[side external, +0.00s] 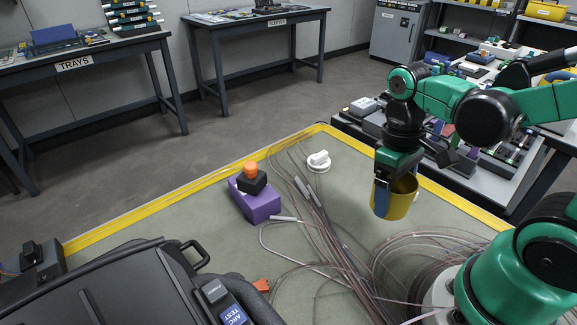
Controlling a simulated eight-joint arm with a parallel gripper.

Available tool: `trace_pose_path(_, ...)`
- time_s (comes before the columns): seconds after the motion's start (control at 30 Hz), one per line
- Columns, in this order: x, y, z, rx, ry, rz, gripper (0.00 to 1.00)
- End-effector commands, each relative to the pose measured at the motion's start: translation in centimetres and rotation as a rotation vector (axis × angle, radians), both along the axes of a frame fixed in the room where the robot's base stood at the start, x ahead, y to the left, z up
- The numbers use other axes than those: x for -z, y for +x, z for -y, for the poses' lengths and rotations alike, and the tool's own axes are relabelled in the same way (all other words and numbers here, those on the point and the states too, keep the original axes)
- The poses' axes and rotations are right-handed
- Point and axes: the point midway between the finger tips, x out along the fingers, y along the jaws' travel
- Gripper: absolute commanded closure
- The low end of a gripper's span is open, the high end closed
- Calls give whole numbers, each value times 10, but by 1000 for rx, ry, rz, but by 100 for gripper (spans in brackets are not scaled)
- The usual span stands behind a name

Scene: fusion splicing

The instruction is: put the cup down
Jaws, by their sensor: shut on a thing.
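A yellow cup (403,199) is in the side external view, right of the middle, near the right edge of the work table. My gripper (383,190) points down and is shut on the cup at its left side. A blue finger of my gripper lies against the cup's wall, and the cup's open top shows beside it. The cup looks upright. I cannot tell whether its base touches the table or hangs just above it. The other finger is hidden.
The table (355,173) has a yellow border and bare room around the cup. A white round part (318,161), a purple block with an orange-topped black piece (258,205), loose cables (335,255) and a black case (110,290) are also on it. A parts-laden bench stands behind.

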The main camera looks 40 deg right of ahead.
Motion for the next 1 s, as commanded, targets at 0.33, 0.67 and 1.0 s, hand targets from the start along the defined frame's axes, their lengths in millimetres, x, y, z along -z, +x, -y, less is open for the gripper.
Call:
trace_pose_path(0.33,-43,-1,1,0,0,0,89)
trace_pose_path(0.67,-75,32,-10,142,0,0,89)
trace_pose_path(1.0,-100,115,-56,525,2,0,89)
